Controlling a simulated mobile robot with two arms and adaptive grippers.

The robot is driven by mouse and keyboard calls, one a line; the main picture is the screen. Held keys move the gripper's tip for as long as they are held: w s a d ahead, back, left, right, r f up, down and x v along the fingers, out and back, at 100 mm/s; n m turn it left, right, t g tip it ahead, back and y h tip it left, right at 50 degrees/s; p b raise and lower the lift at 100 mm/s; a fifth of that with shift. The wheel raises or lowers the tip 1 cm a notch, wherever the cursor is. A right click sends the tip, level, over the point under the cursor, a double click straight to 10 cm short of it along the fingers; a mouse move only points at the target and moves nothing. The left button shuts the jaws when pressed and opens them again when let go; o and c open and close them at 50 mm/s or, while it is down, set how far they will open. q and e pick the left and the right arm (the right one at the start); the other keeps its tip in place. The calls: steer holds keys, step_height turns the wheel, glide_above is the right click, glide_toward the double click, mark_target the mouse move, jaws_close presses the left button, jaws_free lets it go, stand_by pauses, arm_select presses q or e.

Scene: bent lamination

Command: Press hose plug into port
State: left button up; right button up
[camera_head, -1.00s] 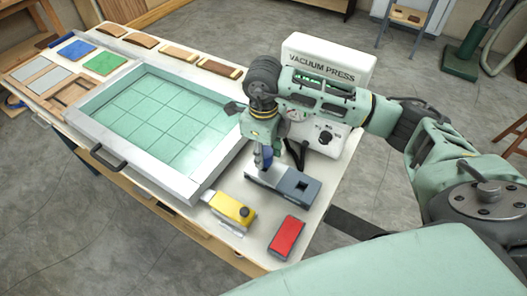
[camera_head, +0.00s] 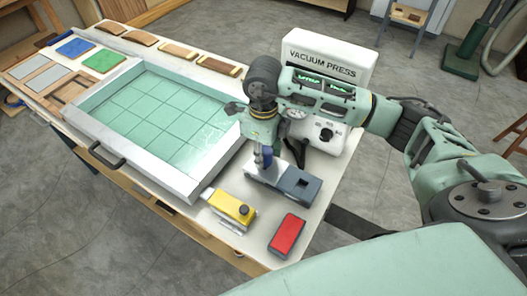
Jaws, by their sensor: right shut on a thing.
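My right gripper (camera_head: 262,158) points down over the grey block (camera_head: 296,186) at the table's right side. The piece is upright just above or touching the block's left part; I cannot tell which. The fingers partly hide it. The block has a dark square opening in its right part; I cannot tell whether this is the port. The white vacuum press (camera_head: 322,65) stands behind my right arm, which hides part of it. My left gripper is not in view.
A framed tray with a green gridded bed (camera_head: 183,186) fills the middle of the table. A yellow tool (camera_head: 232,208) and a red block (camera_head: 287,236) lie near the front edge. Wood pieces and coloured sheets (camera_head: 103,61) line the back left.

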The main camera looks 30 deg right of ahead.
steer(key=shift+f+b, duration=0.7)
steer(key=shift+f, duration=0.1)
stand_by(0.5)
steer(key=o, duration=1.3)
